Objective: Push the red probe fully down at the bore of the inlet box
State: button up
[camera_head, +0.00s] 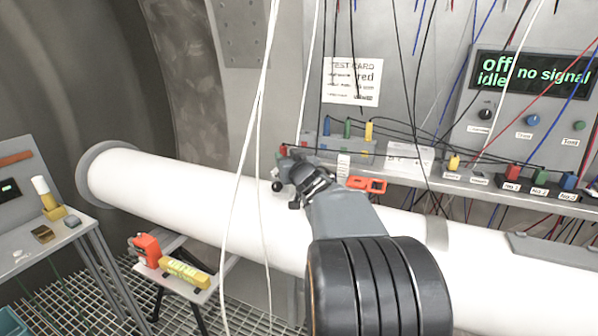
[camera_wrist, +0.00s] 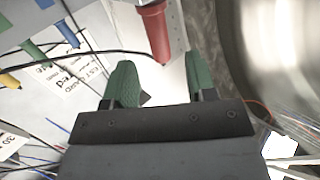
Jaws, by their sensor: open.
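The red probe (camera_wrist: 153,30) is large at the top of the wrist view, its narrow end pointing toward my gripper (camera_wrist: 158,66). In the head view only a small bit of red (camera_head: 283,151) shows just behind my gripper (camera_head: 291,172). My green fingers are apart, with the probe seen in the gap between them; I see no contact. A grey box (camera_head: 309,141) on the shelf, which looks like the inlet box, carries blue (camera_head: 327,126), green (camera_head: 347,128) and yellow (camera_head: 369,130) probes. The bore and the red probe's depth are hidden.
A white pipe (camera_head: 180,194) runs below the shelf (camera_head: 455,184). White cables (camera_head: 243,170) hang left of my gripper, and thin black leads cross the panel. A red-orange tool (camera_head: 367,184) lies right of my wrist.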

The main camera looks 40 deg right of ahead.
jog(key=v, duration=0.9)
jog(key=s+d+f+m+g+h, duration=0.2)
jog(key=s+d+f+g+h, duration=0.2)
jog(key=f+g, duration=0.2)
jog(key=s+a+f+g+y, duration=0.2)
jog(key=a+f+g, duration=0.2)
jog(key=f, duration=0.2)
jog(key=s+a+f+n+g+y, duration=0.1)
jog(key=s+a+y, duration=0.1)
jog(key=a, duration=0.5)
jog(key=s+a+f+n+g+y, duration=0.1)
jog(key=a+f+n+y, duration=0.1)
jog(key=a, duration=0.6)
jog(key=s+a+f+n+g+y, duration=0.1)
jog(key=s+a+f+n+y, duration=0.1)
jog(key=a, duration=0.5)
jog(key=shift+s+a+f+y, duration=0.2)
jog(key=shift+s+a+y, duration=0.2)
jog(key=shift+y, duration=0.2)
